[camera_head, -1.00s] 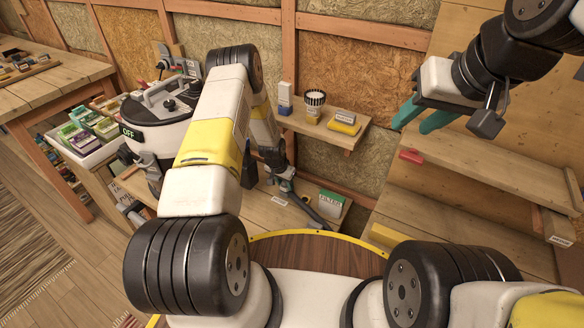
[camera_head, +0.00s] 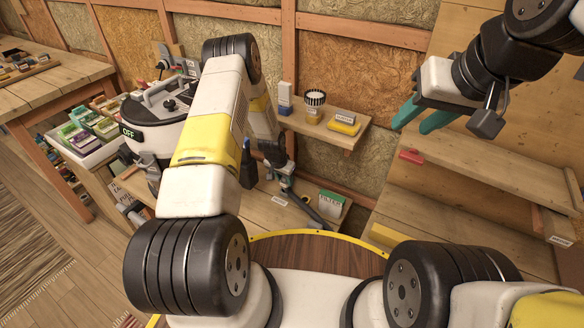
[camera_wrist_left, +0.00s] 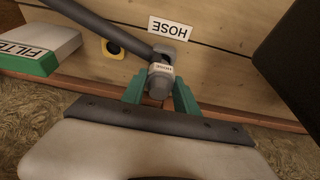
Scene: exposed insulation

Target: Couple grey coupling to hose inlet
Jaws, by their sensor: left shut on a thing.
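The grey coupling (camera_wrist_left: 160,82), with a small HOSE label, sits between the teal fingers of my left gripper (camera_wrist_left: 158,92), which is shut on it. A dark grey hose (camera_wrist_left: 105,25) runs from it to the upper left; the hose (camera_head: 312,210) also shows in the head view, over the low shelf. My left gripper (camera_head: 284,178) is partly hidden there by its own wrist. I cannot make out the hose inlet. My right gripper (camera_head: 424,118) is empty, its teal fingers apart.
A FILTER box (camera_head: 331,204) stands right of the hose. The wall shelf (camera_head: 322,128) above holds a striped cup (camera_head: 314,100) and a yellow block (camera_head: 344,126). A crate of packets (camera_head: 92,150) is at left. Wooden shelves (camera_head: 480,160) stand at right.

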